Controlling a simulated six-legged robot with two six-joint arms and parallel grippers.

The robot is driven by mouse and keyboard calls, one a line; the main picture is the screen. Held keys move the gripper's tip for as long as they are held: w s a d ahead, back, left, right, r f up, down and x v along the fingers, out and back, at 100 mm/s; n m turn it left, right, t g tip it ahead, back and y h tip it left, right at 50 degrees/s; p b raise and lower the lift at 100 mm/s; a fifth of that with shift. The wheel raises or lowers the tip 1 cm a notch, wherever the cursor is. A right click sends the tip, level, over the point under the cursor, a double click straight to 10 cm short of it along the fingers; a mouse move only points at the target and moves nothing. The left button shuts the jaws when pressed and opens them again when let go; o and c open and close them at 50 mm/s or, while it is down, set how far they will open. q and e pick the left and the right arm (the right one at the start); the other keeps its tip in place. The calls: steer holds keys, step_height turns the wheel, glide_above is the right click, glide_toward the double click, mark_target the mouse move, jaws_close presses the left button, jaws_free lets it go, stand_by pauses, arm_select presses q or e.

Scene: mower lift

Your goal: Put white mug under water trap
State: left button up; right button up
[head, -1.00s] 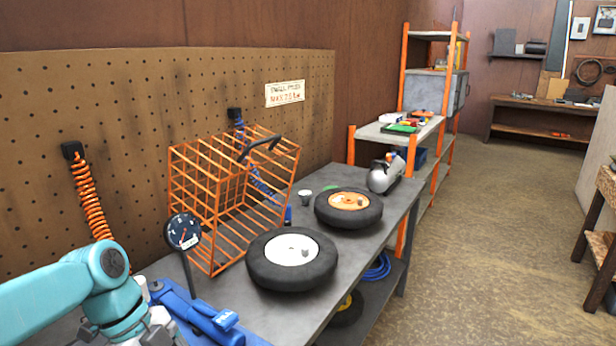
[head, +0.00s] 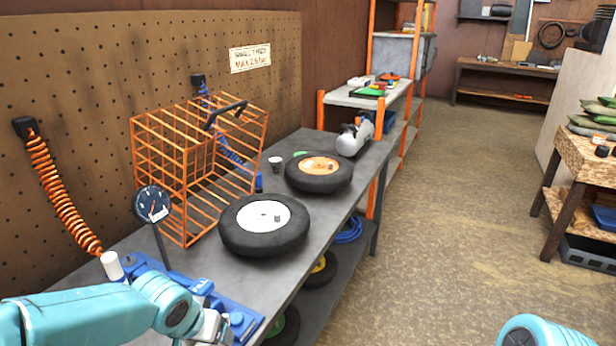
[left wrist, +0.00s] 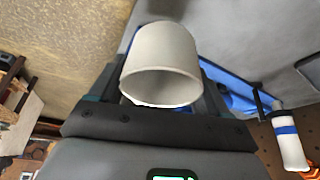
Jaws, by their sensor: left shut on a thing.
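The white mug (left wrist: 165,50) fills the middle of the left wrist view, its round rim toward the camera. My left gripper (left wrist: 160,92) is shut on it, with dark finger parts on both sides. In the head view my left arm comes in low, over the blue tool on the bench (head: 236,310); fingertips and mug are hidden there. I cannot tell for sure which thing is the water trap. A white cylinder (head: 111,265) hangs at the end of the orange coiled hose. A white cylinder with a blue band (left wrist: 288,145) shows right of the mug. My right gripper is out of view.
A dial gauge on a stem (head: 152,204) stands near my left arm. The floor right of the bench (head: 440,250) is clear.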

arm_select(q)
steer(key=shift+w+d+r+n, duration=0.1)
steer(key=shift+w+d+n, duration=0.05)
steer(key=shift+n, duration=0.45)
steer(key=shift+y, duration=0.3)
steer(key=s+f, duration=0.3)
steer(key=f, duration=0.1)
steer(key=shift+s+f, duration=0.35)
steer(key=shift+s, duration=0.05)
